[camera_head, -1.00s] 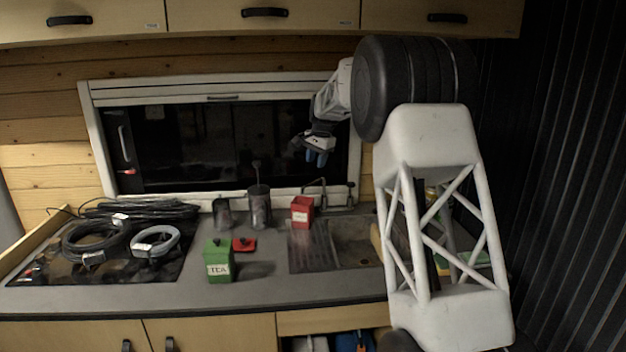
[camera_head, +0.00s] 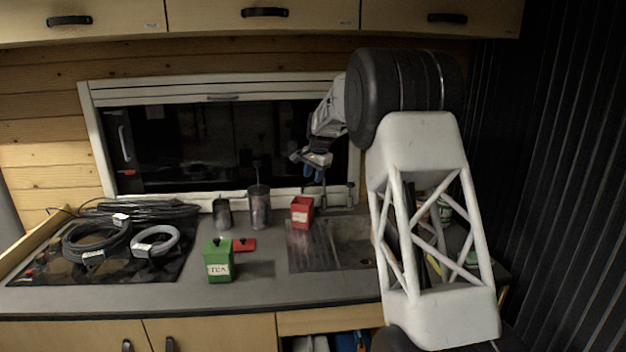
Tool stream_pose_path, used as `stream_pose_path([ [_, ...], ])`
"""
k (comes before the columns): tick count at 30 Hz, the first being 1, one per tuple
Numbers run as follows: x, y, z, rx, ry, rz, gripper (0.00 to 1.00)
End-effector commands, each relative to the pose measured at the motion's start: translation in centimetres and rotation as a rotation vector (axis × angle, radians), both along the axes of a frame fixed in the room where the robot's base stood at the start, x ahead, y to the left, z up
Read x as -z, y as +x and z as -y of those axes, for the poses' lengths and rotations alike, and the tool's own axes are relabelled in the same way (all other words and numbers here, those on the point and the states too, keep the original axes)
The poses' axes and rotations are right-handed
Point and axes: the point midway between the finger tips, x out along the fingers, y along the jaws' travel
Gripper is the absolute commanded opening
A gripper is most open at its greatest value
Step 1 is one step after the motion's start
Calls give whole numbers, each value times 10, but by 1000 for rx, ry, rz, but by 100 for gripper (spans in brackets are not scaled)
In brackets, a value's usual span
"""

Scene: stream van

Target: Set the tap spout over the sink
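The sink (camera_head: 352,240) is set in the counter at the right, its right side hidden behind my arm. Its ribbed drainer (camera_head: 312,250) lies to the left of the bowl. The thin metal tap (camera_head: 325,197) stands at the back of the sink, near the window's lower frame. My gripper hides its upper part, so I cannot tell exactly where the spout points. My gripper (camera_head: 314,174) hangs above the tap with its blue-tipped fingers pointing down. It is too small to tell whether the fingers are apart or touch the tap.
A red tin (camera_head: 302,212) stands at the back of the drainer, close to the tap. Coiled cables (camera_head: 97,241) lie on the hob.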

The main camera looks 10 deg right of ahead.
Motion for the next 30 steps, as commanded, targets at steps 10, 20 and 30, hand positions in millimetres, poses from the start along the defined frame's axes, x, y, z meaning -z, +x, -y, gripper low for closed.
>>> stream_pose_path([
  [10,17,2,-3,0,0,0,39],
  [20,17,2,-3,0,0,0,22],
  [30,17,2,-3,0,0,0,0],
])
